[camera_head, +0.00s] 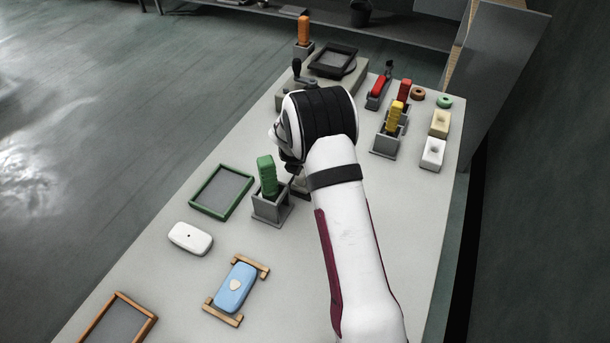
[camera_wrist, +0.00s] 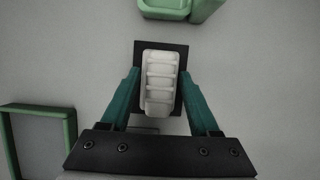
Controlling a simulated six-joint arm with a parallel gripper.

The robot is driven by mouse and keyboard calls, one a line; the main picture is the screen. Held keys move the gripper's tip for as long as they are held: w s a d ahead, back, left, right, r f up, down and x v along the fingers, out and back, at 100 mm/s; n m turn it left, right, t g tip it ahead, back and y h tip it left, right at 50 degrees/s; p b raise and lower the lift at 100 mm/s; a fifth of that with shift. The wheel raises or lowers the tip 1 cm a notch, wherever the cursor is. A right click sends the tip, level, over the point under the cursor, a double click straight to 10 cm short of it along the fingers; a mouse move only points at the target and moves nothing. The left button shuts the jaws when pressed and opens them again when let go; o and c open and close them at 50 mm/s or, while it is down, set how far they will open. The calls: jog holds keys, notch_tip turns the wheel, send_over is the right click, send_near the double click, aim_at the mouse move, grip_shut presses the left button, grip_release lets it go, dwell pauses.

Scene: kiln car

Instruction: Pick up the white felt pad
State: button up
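In the wrist view a white ribbed block (camera_wrist: 160,85), which I take for the white felt pad, stands in a dark square holder (camera_wrist: 139,50). My gripper (camera_wrist: 160,78) is above it, with one teal finger on each side. The fingers are apart, with a narrow gap showing between each and the white block. In the head view my gripper (camera_head: 297,178) is mostly hidden behind my wrist, and the white block is not seen there.
A green block (camera_head: 266,176) in a grey holder (camera_head: 271,210) stands close left of my gripper. A green-framed tray (camera_head: 207,208), a white rounded block (camera_head: 190,238) and a blue block (camera_head: 236,288) lie nearer. Holders with yellow and red blocks stand at the right.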

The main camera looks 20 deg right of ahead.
jog(key=c, duration=0.7)
jog(key=shift+r, duration=0.1)
jog(key=shift+r, duration=0.3)
jog(key=r, duration=0.4)
jog(key=shift+s+d, duration=0.35)
jog(key=shift+d, duration=0.05)
jog(key=s+d+r, duration=0.6)
jog(key=s+d, duration=0.1)
jog(key=shift+d+r, duration=0.15)
jog(key=shift+d, duration=0.25)
jog(key=shift+s, duration=0.1)
